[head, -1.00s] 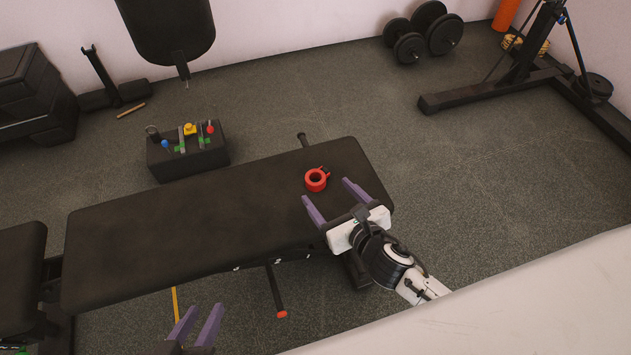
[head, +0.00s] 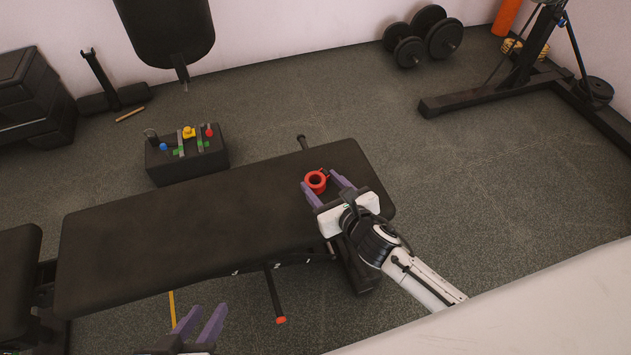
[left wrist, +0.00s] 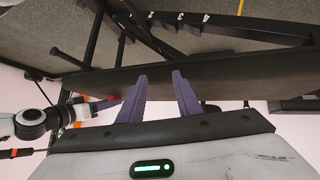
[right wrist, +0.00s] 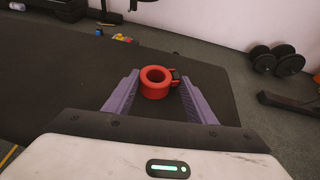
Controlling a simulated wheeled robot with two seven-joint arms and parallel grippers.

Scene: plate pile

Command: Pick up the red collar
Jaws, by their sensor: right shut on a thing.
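The red collar (head: 316,182), a thick ring with a small dark lever, rests on the black bench (head: 180,230) near its right end. In the right wrist view the collar (right wrist: 155,82) sits between the purple fingers of my right gripper (head: 323,188), with its lever toward the right finger. My right gripper is shut on the collar; the exact contact of the fingertips is hard to see. My left gripper (head: 200,325) is open and empty, low in front of the bench. It also shows in the left wrist view (left wrist: 150,80), fingers apart.
A black box (head: 188,160) with coloured parts on top stands on the floor behind the bench. Dumbbells (head: 425,38) and a rack (head: 520,85) stand at the back right. A lever with a red tip (head: 280,319) hangs below the bench's front edge.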

